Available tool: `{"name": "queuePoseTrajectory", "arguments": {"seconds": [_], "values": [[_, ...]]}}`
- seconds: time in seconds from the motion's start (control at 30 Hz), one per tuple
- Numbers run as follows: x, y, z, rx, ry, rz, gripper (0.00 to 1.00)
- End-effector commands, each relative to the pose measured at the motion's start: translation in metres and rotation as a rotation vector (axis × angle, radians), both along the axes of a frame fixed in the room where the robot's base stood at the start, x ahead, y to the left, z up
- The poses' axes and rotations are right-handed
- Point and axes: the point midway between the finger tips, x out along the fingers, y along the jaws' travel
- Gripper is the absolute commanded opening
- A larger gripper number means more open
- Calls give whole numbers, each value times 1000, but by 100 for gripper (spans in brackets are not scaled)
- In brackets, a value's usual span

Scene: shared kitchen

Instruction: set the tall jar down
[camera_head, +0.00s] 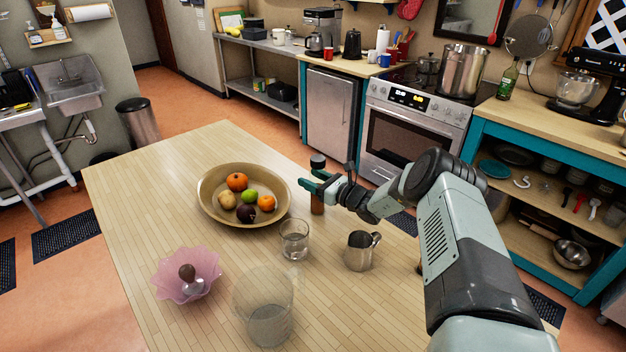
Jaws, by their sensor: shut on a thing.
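The tall jar (317,204) is slim and brown with a dark lid. It stands about upright near the table's far right edge, just right of the fruit bowl. My gripper (316,184) is shut around the middle of the jar, its green fingers reaching in from the right and hiding part of it. The jar's base shows against the wooden table (150,190); I cannot tell whether it touches the top or hangs a little above it.
A bowl (207,207) of fruit is left of the jar. A clear glass (294,241) and a metal pitcher (359,252) stand nearer. A pink scalloped dish (170,282) and a large clear glass container (264,312) are at the front. The table's left side is bare.

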Motion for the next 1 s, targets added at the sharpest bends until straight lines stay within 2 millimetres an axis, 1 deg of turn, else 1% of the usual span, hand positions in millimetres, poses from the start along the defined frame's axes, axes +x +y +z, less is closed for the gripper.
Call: {"name": "queuePoseTrajectory", "arguments": {"seconds": [0.07, 0.2, 0.23, 0.37, 0.6, 0.7, 0.87, 1.0], "values": [[0, 0, 1, 1, -2, 0, 13], [0, 0, -2, 2, -1, -1, 13], [0, 0, -3, 1, 1, -1, 62], [0, 0, -2, 1, 1, -1, 81], [0, 0, -2, 1, 1, -1, 82], [0, 0, 1, 0, 0, 0, 82], [-11, -19, 1, 0, 2, -4, 82], [-29, -44, 1, 0, 2, -5, 82]]}}
